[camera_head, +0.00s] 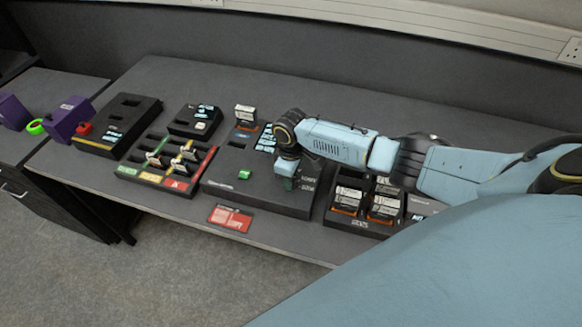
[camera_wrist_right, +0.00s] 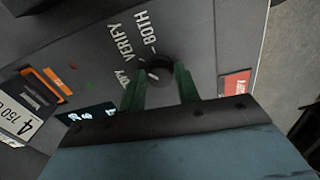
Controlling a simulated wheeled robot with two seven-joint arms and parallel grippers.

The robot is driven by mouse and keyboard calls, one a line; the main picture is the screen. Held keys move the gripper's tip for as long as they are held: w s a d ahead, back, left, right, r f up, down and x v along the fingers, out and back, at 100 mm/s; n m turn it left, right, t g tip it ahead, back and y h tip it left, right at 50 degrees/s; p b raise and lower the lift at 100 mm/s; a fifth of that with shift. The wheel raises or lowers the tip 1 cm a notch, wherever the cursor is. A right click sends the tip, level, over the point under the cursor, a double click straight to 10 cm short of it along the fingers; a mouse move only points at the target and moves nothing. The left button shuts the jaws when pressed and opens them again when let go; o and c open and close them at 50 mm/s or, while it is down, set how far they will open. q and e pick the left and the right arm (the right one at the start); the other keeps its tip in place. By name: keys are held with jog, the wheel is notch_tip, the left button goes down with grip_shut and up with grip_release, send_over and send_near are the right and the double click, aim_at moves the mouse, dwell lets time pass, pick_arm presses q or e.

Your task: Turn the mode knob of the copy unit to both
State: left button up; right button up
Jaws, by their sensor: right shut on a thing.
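The copy unit (camera_head: 258,200) is a wide dark box in the middle of the table, with a green button (camera_head: 244,174) near its front. My right gripper (camera_head: 286,183) is over its right part, pointing down. In the right wrist view, its green fingers (camera_wrist_right: 159,92) are shut on the dark round mode knob (camera_wrist_right: 158,67), one on each side. The labels COPY, VERIFY and BOTH stand beside the knob. A small pale mark shows on the knob, but I cannot tell which label it points to. My left gripper is out of view.
A card stands in the unit's rear slot (camera_head: 245,113). A coloured tray with cards (camera_head: 160,178) and dark boxes stand left; another card holder (camera_head: 348,222) stands right. A red label (camera_head: 230,218) lies at the front edge. Purple objects (camera_head: 70,117) are far left.

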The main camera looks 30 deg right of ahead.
jog(key=m+p, duration=0.3)
jog(key=m, duration=0.1)
jog(key=shift+r+m, duration=0.1)
jog(key=shift+m, duration=0.2)
jog(key=shift+m+p, duration=1.15)
jog(key=shift+m, duration=0.75)
jog(key=o, duration=1)
notch_tip(320, 180, up, 13)
jog(key=shift+r+p, duration=0.1)
jog(key=shift+p, duration=0.6)
